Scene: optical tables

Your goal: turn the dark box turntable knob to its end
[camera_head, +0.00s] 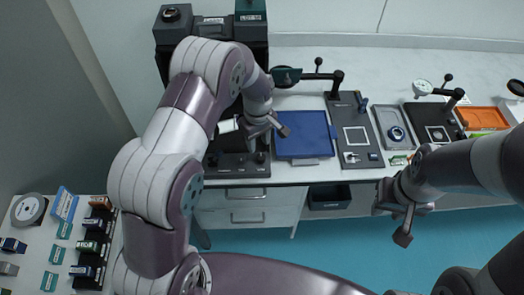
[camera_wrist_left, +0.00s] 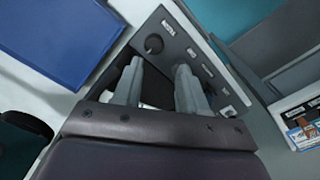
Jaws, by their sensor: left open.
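The dark box (camera_head: 235,170) stands at the left end of the far table, with small knobs along its front panel. In the left wrist view its panel (camera_wrist_left: 172,35) runs diagonally with pale labels. One round black knob (camera_wrist_left: 153,44) is clear, just beyond the fingertips; another is partly hidden by the right-hand finger. I cannot tell which is the turntable knob. My left gripper (camera_head: 268,138) is open and empty above the box; it also shows in the left wrist view (camera_wrist_left: 159,70). My right gripper (camera_head: 391,218) is open and empty in front of the table, away from the box.
A blue tray (camera_head: 303,133) lies just right of the box. Further right are a dark plate with a white square (camera_head: 355,135), a grey tray (camera_head: 393,127) and an orange tray (camera_head: 483,117). A side table (camera_head: 33,258) with small parts is at lower left.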

